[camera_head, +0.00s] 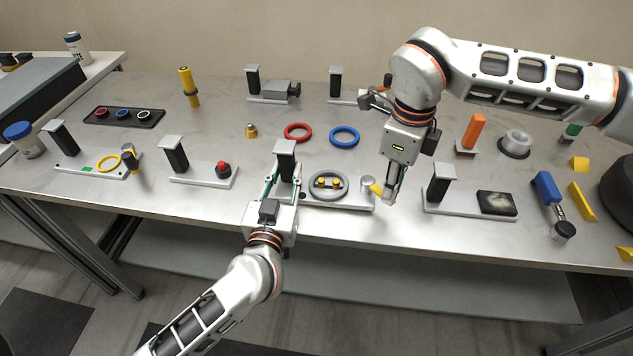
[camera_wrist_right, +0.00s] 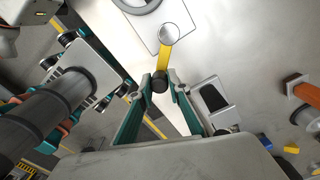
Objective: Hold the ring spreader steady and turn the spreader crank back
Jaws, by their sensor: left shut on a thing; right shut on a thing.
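The ring spreader is a flat grey plate (camera_head: 350,203) near the middle front of the table. It carries a grey ring (camera_head: 318,192) with yellow pieces inside and a dark post with a grey cap (camera_head: 286,147) at its left end. My left gripper (camera_head: 285,172) is shut on this post, and its fingers partly hide it. The spreader crank (camera_head: 375,189) is a yellow arm at the plate's right end; in the right wrist view the crank (camera_wrist_right: 164,55) runs from a round silver hub to a dark knob. My right gripper (camera_wrist_right: 160,88) is shut on that knob.
A station with a red button (camera_head: 222,169) stands left, and one with a black pad (camera_head: 497,203) right. Red (camera_head: 298,132) and blue (camera_head: 344,136) rings lie behind the spreader. A blue-handled tool (camera_head: 549,190) lies at right. Bare tabletop shows between stations.

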